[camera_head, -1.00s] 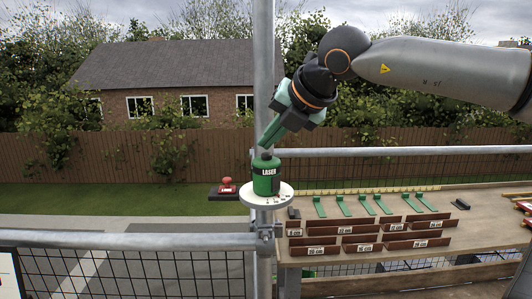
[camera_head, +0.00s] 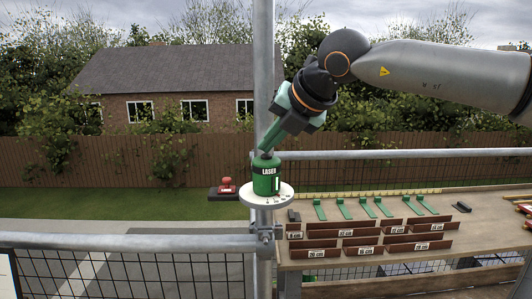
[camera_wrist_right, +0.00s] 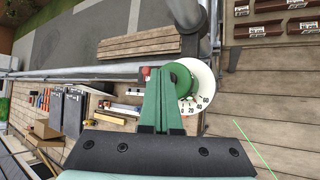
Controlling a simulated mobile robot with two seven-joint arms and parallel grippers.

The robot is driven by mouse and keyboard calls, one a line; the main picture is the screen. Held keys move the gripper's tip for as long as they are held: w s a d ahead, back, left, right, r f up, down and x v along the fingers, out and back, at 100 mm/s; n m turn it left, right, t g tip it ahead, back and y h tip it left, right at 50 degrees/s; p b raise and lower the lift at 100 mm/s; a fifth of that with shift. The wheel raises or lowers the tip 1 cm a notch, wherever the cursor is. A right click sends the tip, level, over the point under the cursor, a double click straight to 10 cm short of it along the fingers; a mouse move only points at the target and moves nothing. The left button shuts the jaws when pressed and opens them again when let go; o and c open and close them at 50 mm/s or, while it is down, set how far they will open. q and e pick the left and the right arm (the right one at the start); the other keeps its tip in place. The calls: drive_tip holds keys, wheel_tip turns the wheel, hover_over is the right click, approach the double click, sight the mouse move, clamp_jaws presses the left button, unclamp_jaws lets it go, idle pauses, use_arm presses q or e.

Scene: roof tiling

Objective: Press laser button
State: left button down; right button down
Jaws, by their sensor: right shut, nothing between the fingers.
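The green laser unit (camera_head: 266,181), a short cylinder marked LASER with a dark top, stands upright on a round white dial plate (camera_head: 252,200) beside the scaffold pole. In the right wrist view, the laser's round green top (camera_wrist_right: 184,78) shows just right of my fingertips. My right gripper (camera_head: 263,150) is shut and empty. Its green fingers point down at the laser's top; I cannot tell whether they touch it. In the wrist view, the closed fingers (camera_wrist_right: 160,75) partly cover the plate. My left gripper is not in view.
A red button on a dark base (camera_head: 227,187) sits left of the laser. A vertical pole (camera_head: 263,90) stands close behind it. The wooden bench (camera_head: 460,235) to the right holds green brackets and labelled brown strips. A thin green line (camera_wrist_right: 255,148) shows in the wrist view.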

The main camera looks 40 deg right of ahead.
drive_tip(key=shift+r, duration=0.35)
wheel_tip(320, 180, up, 6)
drive_tip(key=p, duration=0.4)
idle(0.5)
